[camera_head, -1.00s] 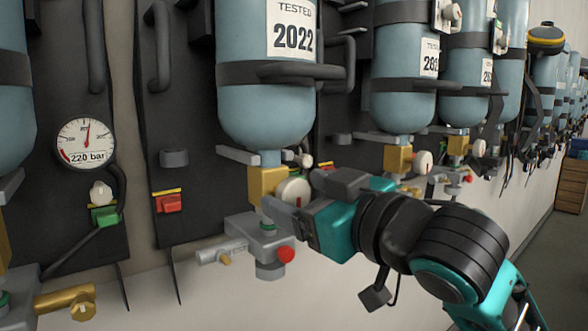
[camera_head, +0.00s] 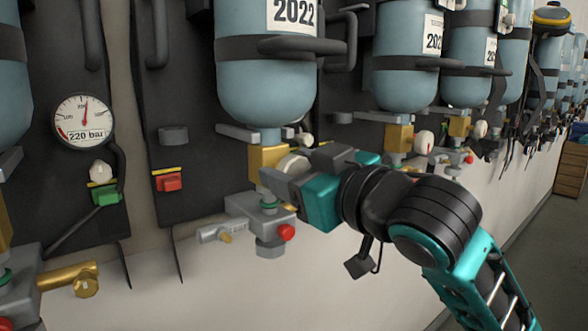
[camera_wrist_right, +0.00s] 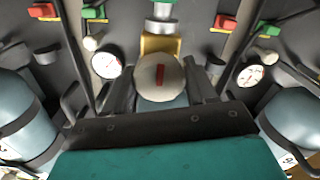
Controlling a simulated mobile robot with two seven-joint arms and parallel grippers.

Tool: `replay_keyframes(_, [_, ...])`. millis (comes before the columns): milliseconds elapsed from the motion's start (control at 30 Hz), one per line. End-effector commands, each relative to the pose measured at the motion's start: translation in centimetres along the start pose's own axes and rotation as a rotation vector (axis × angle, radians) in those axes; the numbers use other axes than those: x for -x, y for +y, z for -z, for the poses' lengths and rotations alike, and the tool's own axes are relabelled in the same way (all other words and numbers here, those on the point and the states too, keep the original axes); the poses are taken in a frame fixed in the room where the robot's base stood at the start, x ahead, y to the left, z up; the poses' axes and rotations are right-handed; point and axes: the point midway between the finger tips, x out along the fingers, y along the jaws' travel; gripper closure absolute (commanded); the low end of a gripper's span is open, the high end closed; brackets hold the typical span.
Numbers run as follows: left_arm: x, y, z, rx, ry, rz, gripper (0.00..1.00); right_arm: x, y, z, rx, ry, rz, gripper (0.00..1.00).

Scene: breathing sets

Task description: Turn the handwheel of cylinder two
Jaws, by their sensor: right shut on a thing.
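The light blue cylinder (camera_head: 265,85) labelled 2022 hangs neck down in the middle of the head view. A brass valve block (camera_head: 264,160) sits under its neck. Its round white handwheel (camera_head: 291,163) is partly hidden by my right gripper (camera_head: 290,171). In the right wrist view the handwheel (camera_wrist_right: 160,77) faces the camera with an upright red mark, between the two fingers of my right gripper (camera_wrist_right: 160,88). The right gripper is shut on this handwheel. My left gripper is not in view.
Below the valve are a grey fitting (camera_head: 255,208) and a red knob (camera_head: 287,232). A pressure gauge (camera_head: 84,121) reading 220 bar is at the left. More cylinders (camera_head: 407,75) with similar valves line the wall to the right. The floor at the lower right is clear.

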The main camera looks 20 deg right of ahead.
Motion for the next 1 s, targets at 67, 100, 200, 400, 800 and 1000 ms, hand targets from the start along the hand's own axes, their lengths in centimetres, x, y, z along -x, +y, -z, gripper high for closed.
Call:
replay_keyframes(67, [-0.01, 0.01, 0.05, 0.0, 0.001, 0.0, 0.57, 0.0, 0.01, 0.01, 0.0, 0.0, 0.0, 0.74])
replay_keyframes(100, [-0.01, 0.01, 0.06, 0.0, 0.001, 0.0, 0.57, 0.0, 0.01, 0.01, 0.001, 0.0, 0.0, 0.74])
replay_keyframes(200, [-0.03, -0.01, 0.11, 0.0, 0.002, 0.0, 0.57, 0.0, 0.01, 0.02, 0.009, 0.0, 0.0, 0.74])
replay_keyframes(400, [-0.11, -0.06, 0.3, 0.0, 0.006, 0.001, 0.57, -0.01, -0.03, 0.05, 0.069, 0.001, 0.0, 0.74])
replay_keyframes(800, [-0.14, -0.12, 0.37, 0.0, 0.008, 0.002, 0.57, -0.01, -0.11, 0.04, 0.388, 0.0, -0.005, 0.74])
replay_keyframes(1000, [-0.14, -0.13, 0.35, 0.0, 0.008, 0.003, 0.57, -0.01, -0.21, 0.03, 0.579, 0.001, -0.006, 0.74])
